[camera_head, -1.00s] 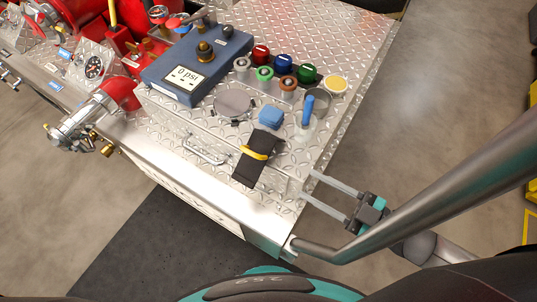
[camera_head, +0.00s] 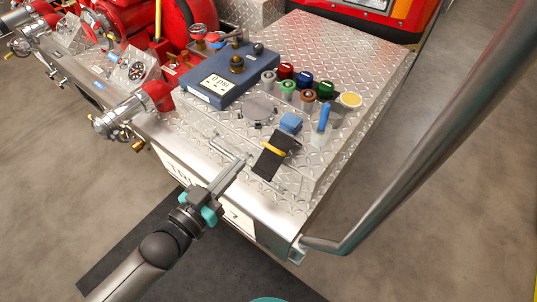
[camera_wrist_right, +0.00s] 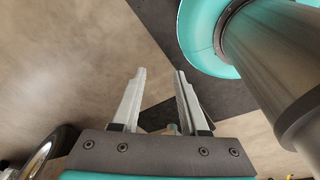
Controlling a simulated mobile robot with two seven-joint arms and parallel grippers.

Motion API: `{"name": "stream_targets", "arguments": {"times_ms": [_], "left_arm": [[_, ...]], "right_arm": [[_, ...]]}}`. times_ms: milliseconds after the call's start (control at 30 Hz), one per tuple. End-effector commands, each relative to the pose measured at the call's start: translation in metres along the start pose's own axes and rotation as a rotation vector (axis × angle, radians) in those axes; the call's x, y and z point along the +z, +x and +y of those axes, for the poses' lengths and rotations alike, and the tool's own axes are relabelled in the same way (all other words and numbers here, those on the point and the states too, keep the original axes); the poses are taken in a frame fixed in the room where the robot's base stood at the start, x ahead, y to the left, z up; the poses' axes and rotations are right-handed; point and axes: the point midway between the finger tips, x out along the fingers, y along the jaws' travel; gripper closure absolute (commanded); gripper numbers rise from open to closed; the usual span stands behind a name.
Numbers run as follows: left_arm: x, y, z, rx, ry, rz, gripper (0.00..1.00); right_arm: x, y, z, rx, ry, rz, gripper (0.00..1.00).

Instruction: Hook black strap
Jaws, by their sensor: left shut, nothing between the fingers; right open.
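The black strap (camera_head: 268,167) with a yellow band (camera_head: 273,149) lies over the front edge of the diamond-plate bumper top in the head view. Its lower end hangs down the front face. My left gripper (camera_head: 239,165) comes in from the lower left, its fingers shut and empty. Its tips are just left of the strap, near the metal handle (camera_head: 226,147); whether they touch anything is unclear. My right gripper (camera_wrist_right: 155,73) shows only in the right wrist view, open and empty over the floor, away from the strap. No hook for the strap can be made out.
On the diamond-plate top (camera_head: 340,55) stand a blue gauge box (camera_head: 230,75), several coloured caps, a blue block (camera_head: 290,122) and a cup with a blue handle (camera_head: 323,120). A brass-fitted red pipe (camera_head: 125,112) juts out at left. A thick metal bar (camera_head: 400,180) rises at right.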

Motion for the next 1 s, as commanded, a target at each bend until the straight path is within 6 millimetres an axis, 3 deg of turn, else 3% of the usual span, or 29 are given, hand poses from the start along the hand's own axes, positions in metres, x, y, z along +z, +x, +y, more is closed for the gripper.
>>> {"name": "stream_targets", "arguments": {"times_ms": [100, 233, 367, 867, 1000], "left_arm": [[-0.026, 0.001, 0.012, 0.039, -0.006, 0.059, 1.00], [-0.034, 0.005, 0.015, 0.051, -0.008, 0.078, 1.00], [-0.035, 0.018, 0.015, 0.049, -0.008, 0.079, 1.00], [-0.041, 0.101, 0.019, 0.048, -0.007, 0.076, 1.00], [-0.017, 0.096, 0.019, 0.047, -0.010, 0.068, 1.00]], "right_arm": [[0.021, 0.001, -0.019, -0.023, 0.025, -0.076, 0.56], [0.027, 0.001, -0.024, -0.029, 0.032, -0.100, 0.56], [0.027, 0.000, -0.024, -0.028, 0.031, -0.099, 0.56], [0.027, 0.001, -0.023, -0.028, 0.030, -0.096, 0.56], [0.028, 0.004, -0.024, -0.028, 0.030, -0.096, 0.56]]}}
